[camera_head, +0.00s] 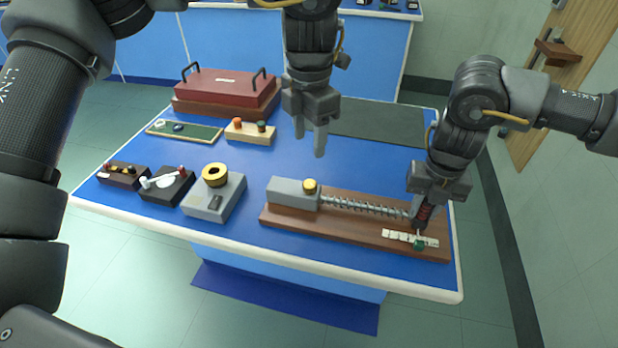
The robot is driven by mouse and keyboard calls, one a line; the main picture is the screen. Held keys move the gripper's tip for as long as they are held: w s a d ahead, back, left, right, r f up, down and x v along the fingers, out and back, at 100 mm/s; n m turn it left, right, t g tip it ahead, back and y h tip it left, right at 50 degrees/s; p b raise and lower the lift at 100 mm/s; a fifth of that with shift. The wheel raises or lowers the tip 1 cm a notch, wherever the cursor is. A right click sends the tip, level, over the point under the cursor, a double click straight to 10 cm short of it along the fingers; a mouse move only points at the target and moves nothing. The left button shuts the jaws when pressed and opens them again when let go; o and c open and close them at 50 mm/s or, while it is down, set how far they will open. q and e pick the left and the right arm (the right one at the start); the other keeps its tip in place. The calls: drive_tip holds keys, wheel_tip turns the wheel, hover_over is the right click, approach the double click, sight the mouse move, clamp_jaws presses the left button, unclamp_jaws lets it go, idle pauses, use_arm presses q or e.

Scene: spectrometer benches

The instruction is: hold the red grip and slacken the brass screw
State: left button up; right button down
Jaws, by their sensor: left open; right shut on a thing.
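The brass screw (310,185) is a yellow knob on top of the grey block (293,193), at the left end of a brown wooden base (350,235). A coil spring (362,206) runs right from the block. The red grip (425,211) stands at the spring's right end, mostly hidden by my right gripper. My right gripper (425,203) is shut on the red grip. My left gripper (311,145) is open and empty, in the air above and behind the brass screw, apart from it.
A meter box with a yellow ring (213,203), a switch (166,186) and a terminal block (123,175) stand at the left. A red case (226,90), a green board (184,131) and a wooden peg block (250,132) lie behind. A dark mat (378,124) lies at the back right.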

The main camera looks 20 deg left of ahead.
sight(309, 184)
use_arm(q)
wheel_tip(309, 184, down, 12)
drive_tip(key=shift+r, duration=0.1)
idle(0.4)
drive_tip(key=c, duration=1)
